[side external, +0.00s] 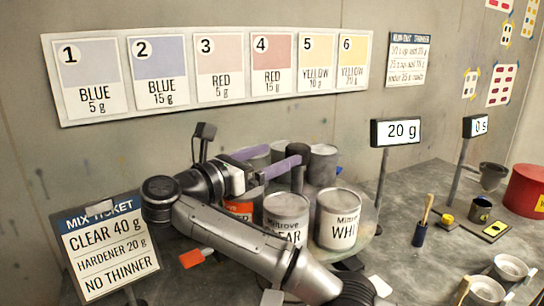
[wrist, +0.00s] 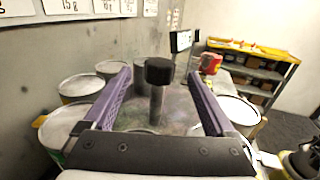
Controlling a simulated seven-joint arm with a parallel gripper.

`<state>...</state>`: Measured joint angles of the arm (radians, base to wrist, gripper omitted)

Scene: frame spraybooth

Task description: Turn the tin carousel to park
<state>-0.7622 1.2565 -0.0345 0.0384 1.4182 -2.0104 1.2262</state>
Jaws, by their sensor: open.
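The tin carousel (side external: 369,228) is a round grey turntable carrying several tins around a dark central post with a black knob (wrist: 159,70). A tin marked CLEAR (side external: 286,222) and one marked WHI… (side external: 338,222) stand at its near side. Grey-lidded tins (side external: 322,160) stand behind the post. My gripper (side external: 284,154) has purple fingers and is open and empty. In the wrist view, the knob appears between the fingertips, with space on both sides. In the side view, the near fingertip overlaps the post. I cannot tell contact. No park mark is readable.
A mix ticket sign (side external: 108,247) stands at the left front. A 20 g display (side external: 398,132) stands on a pole behind the carousel at right. A brush (side external: 422,222), small cups (side external: 510,267) and a red tin (side external: 527,190) occupy the right bench. Wall close behind.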

